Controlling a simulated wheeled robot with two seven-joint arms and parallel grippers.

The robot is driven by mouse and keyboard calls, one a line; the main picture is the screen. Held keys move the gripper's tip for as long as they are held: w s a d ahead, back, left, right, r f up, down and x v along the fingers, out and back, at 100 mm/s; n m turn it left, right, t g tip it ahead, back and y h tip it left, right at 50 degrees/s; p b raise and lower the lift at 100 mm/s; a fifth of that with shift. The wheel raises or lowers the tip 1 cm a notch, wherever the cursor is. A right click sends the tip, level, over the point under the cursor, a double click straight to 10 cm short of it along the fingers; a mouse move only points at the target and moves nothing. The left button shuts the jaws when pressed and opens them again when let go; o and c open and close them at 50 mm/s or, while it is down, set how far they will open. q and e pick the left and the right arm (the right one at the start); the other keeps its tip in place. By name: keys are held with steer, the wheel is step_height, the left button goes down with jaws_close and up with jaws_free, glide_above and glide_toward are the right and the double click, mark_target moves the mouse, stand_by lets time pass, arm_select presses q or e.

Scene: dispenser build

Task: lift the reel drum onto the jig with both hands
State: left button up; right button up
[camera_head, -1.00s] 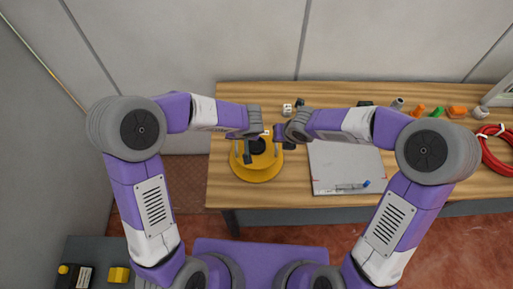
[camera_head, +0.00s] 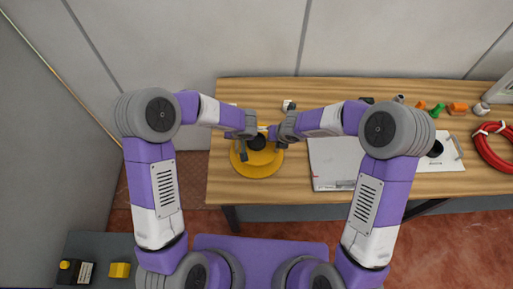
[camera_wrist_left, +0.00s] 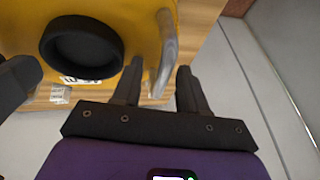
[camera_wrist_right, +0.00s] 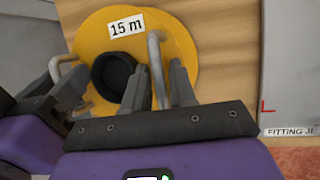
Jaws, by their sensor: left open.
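The reel drum (camera_head: 257,167) is a yellow flanged drum with a black hub, lying flat at the table's left end. Upright grey handles stand on either side of the hub. My left gripper (camera_head: 243,152) is at its left side; in the left wrist view the open fingers (camera_wrist_left: 160,82) are on either side of one handle (camera_wrist_left: 168,50). My right gripper (camera_head: 277,143) is at its right side; in the right wrist view the open fingers (camera_wrist_right: 157,75) straddle the other handle (camera_wrist_right: 155,60). The grey jig plate (camera_head: 328,165), partly labelled "FITTING JI" (camera_wrist_right: 288,131), lies right of the drum.
The wooden table (camera_head: 290,195) has a narrow bare strip between drum and plate. Further right are a white plate with a black round part (camera_head: 436,149), a red hose coil (camera_head: 492,148) and small orange (camera_head: 457,108) and green parts. A small white block (camera_head: 288,105) stands behind the drum.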

arm_select(q)
steer(key=c, duration=0.4)
arm_select(e)
steer(key=c, duration=0.5)
arm_select(q)
jaws_close()
arm_select(e)
jaws_close()
arm_select(q)
steer(key=shift+r, duration=0.1)
